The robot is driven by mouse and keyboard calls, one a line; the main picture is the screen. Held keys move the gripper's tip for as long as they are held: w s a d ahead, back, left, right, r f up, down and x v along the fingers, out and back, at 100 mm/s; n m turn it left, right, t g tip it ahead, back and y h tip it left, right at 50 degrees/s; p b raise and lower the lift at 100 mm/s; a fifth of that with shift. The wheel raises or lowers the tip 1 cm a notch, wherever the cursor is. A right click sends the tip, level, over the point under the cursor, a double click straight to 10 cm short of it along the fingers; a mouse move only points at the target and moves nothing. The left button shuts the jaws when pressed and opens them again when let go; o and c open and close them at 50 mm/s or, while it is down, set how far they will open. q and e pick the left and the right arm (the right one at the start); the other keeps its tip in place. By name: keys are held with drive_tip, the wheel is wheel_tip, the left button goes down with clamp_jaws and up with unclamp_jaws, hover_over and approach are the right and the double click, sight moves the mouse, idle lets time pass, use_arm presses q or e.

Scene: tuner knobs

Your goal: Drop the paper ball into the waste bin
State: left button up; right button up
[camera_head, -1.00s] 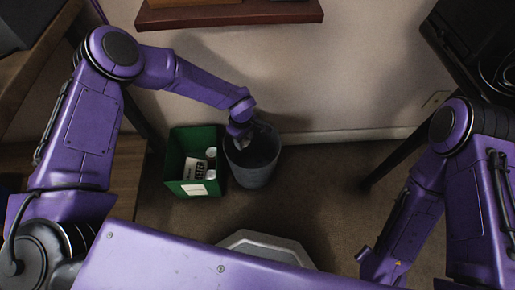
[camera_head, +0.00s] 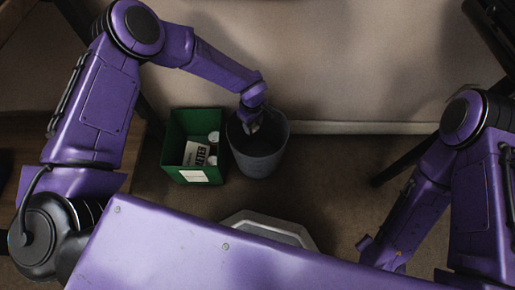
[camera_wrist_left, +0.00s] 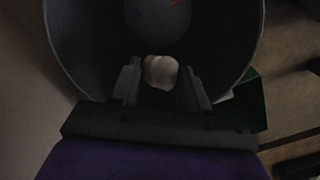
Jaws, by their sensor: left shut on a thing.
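The grey round waste bin (camera_head: 259,158) stands on the floor in the head view. My left gripper (camera_head: 252,127) points down at the bin's mouth, over its back left part. In the left wrist view the gripper (camera_wrist_left: 161,80) is shut on the pale paper ball (camera_wrist_left: 160,71). The bin's dark inside and curved rim (camera_wrist_left: 253,45) surround the ball in that view. A small red mark shows at the bin's bottom. In the head view the ball is too hidden to make out. My right arm shows at the right, but its gripper is not visible.
A green box (camera_head: 170,150) with white items in it stands just left of the bin; its green side also shows in the left wrist view (camera_wrist_left: 253,100). The wall is behind the bin. Dark slanted legs stand on both sides. Floor right of the bin is clear.

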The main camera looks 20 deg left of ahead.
use_arm(q)
drive_tip(key=o, duration=1.1)
drive_tip(key=shift+c, duration=0.2)
wheel_tip(320, 180, up, 8)
drive_tip(key=p, duration=0.3)
drive_tip(key=shift+f, duration=0.2)
